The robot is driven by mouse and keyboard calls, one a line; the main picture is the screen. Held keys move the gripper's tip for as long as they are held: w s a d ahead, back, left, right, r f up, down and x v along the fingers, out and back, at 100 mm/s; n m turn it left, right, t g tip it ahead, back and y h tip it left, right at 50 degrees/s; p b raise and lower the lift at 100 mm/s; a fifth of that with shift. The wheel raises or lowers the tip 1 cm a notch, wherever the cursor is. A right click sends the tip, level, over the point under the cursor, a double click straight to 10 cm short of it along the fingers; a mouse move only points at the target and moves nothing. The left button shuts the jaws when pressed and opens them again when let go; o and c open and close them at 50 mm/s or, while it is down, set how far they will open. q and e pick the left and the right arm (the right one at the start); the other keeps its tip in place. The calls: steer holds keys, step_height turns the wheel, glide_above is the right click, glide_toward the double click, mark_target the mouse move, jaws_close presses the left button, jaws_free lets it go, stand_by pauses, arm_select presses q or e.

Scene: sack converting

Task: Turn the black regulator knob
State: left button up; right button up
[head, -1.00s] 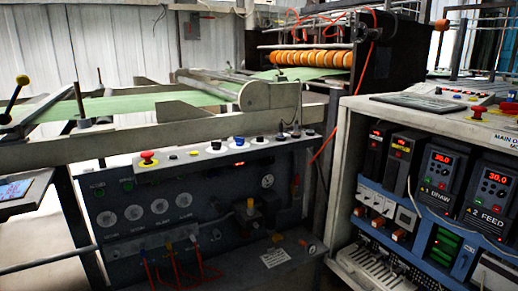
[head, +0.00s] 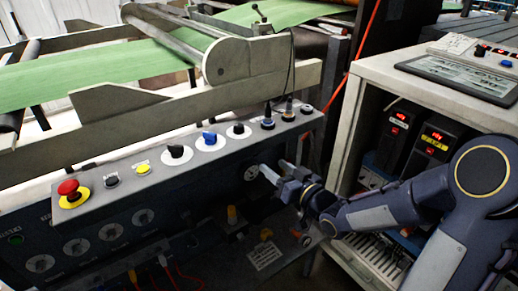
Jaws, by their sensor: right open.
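Black knobs stand on the sloped top strip of the control panel in the head view. One black knob (head: 176,152) sits on a white disc left of the blue knob (head: 209,138), and another black knob (head: 239,129) sits on a white disc to its right. I cannot tell which black knob is the regulator's; the dark fittings lower on the panel front are unclear. My right gripper (head: 274,166) is open and empty, its two pale fingers apart in front of the panel, below the strip's right end. A round gauge shows partly beside its fingers. My left gripper is not in view.
A red mushroom button (head: 68,188) and a yellow button (head: 143,170) share the strip. The machine frame with green sheet (head: 100,75) rises behind. A white cabinet (head: 430,106) with lit drive units stands close on the right. Hoses hang below the panel.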

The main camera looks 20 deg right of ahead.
steer(key=b+x, duration=0.1)
steer(key=x, duration=0.6)
steer(key=shift+w+a, duration=0.25)
steer(key=shift+w, duration=0.1)
steer(key=shift+r, duration=0.1)
steer(key=shift+c, duration=0.2)
steer(key=c, duration=0.9)
